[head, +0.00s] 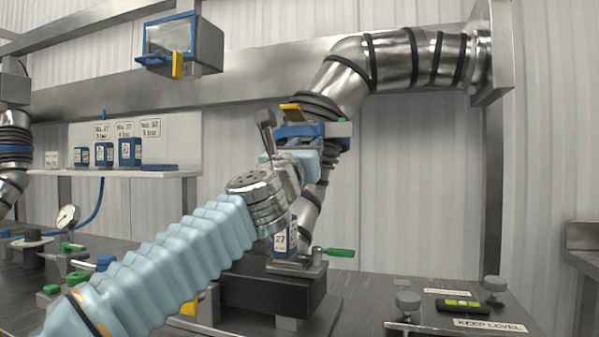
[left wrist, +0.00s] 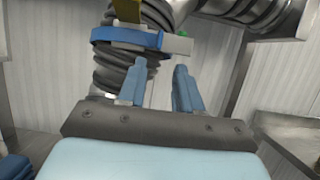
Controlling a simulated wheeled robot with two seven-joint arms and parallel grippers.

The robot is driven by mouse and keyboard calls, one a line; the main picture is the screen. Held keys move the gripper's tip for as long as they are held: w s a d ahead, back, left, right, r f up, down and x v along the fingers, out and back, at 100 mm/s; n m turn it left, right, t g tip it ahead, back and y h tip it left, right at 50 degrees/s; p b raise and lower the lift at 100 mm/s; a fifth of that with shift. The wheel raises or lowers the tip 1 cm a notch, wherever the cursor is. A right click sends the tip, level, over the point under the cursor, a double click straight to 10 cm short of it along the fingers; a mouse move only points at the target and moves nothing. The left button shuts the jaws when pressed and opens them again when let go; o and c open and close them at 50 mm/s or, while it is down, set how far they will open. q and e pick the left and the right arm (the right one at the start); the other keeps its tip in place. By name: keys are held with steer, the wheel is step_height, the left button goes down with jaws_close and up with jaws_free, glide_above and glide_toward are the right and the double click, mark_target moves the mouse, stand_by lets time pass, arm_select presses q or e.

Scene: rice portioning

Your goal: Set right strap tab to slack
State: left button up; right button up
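A blue strap (head: 298,131) wraps the black ribbed sleeve under the bent steel duct in the head view. It also shows in the left wrist view (left wrist: 122,37), with a grey tab (left wrist: 178,45) at its right end and a small green piece behind that. My left gripper (left wrist: 161,82) is open, its two blue fingers apart and pointing up toward the strap and tab. The space between the fingers looks empty, and the tab appears just beyond the fingertips. In the head view my wrist partly covers the sleeve and hides the fingers. My right gripper is not in view.
A yellow lever (head: 291,107) sits above the strap. The steel duct (head: 385,62) arches overhead to the right. A box labelled 27 (head: 284,240) and a green-handled lever (head: 340,252) are below. A shelf (head: 110,173) holds small blue boxes at left. The air right of the sleeve is clear.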

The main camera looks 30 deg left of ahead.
arm_select(q)
steer(key=shift+b+v, duration=0.4)
steer(key=shift+v, duration=1.75)
